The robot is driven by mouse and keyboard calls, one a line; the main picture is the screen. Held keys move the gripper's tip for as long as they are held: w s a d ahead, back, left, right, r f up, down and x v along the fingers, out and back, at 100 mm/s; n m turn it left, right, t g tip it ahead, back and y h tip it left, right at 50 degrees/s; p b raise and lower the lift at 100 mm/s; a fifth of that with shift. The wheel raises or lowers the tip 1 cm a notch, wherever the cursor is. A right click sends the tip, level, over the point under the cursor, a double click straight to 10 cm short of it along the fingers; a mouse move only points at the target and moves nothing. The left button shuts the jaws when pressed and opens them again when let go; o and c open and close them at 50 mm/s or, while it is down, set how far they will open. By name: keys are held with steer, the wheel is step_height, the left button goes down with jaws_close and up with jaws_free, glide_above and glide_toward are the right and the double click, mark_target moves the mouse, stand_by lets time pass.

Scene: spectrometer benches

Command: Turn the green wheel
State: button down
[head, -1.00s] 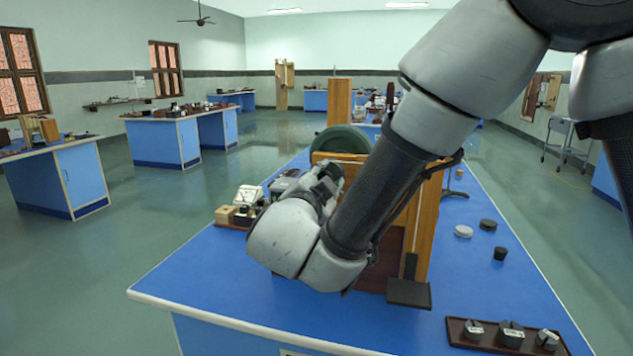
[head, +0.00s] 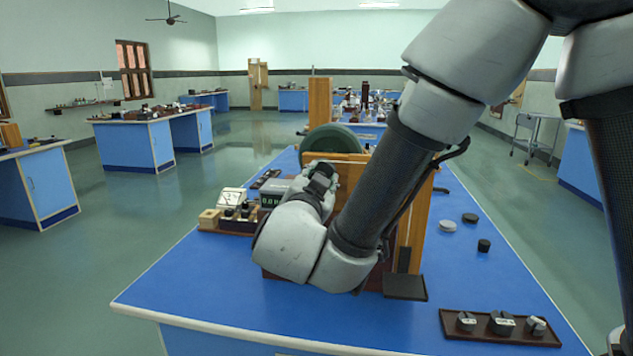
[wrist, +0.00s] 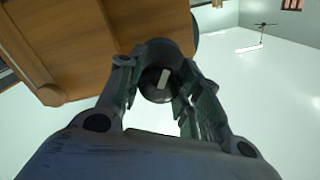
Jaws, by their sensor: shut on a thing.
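The green wheel (head: 332,138) stands upright at the top of a wooden frame (head: 412,215) on the blue bench. Its lower part is hidden behind the wood and my arm. My gripper (head: 322,176) is in front of the frame, below and close to the wheel, partly hidden by my wrist. In the wrist view my gripper (wrist: 160,70) has its fingers on both sides of a dark round knob (wrist: 152,88) with a pale mark, and is shut on it. I cannot tell how the knob joins the wheel.
A white meter (head: 231,199) and a dark digital box (head: 272,194) stand left of the frame. Dark and grey discs (head: 447,226) lie to the right. A brown tray (head: 470,335) with several weights is at the front right. The bench's front left is clear.

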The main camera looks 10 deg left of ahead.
steer(key=shift+f, duration=0.2)
steer(key=c, duration=0.9)
jaws_free()
steer(key=shift+c, duration=0.2)
steer(key=shift+r, duration=0.1)
steer(key=shift+s, duration=0.1)
steer(key=s, duration=1.2)
steer(key=shift+a, duration=0.45)
